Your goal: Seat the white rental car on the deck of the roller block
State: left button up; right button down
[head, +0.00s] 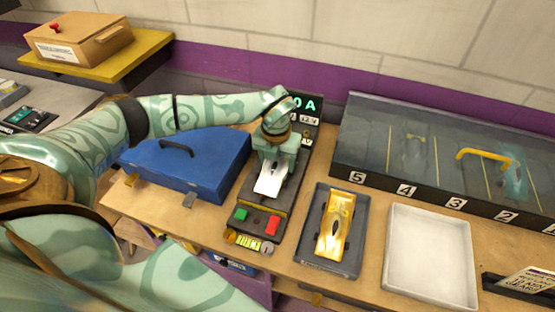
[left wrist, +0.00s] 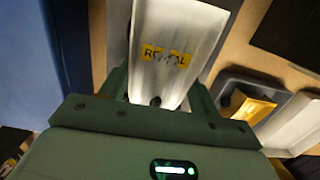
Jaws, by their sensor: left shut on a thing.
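The white rental car (head: 270,184) is a white wedge body in my left gripper (head: 274,161), over the dark roller block (head: 246,203). My left gripper is shut on it from above. In the left wrist view the car (left wrist: 170,28) shows a yellow "RENTAL" label, with the gripper's fingers (left wrist: 160,97) on either side of it. The roller block has a lit display at its back and green and red buttons at its front. The gripper and car hide its deck, so I cannot tell whether the car touches it. My right gripper is out of view.
A blue toolbox (head: 200,165) stands close left of the block. To the right are a yellow car (head: 334,224) in a dark tray (head: 313,259), an empty white tray (head: 430,255) and a small sign (head: 530,280). A lidded case (head: 380,145) with numbered lanes stands behind.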

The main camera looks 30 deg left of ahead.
pick_arm(q)
jog(key=shift+f, duration=0.1)
jog(key=o, duration=1.2)
notch_tip(320, 180, up, 10)
jog(key=p, duration=0.9)
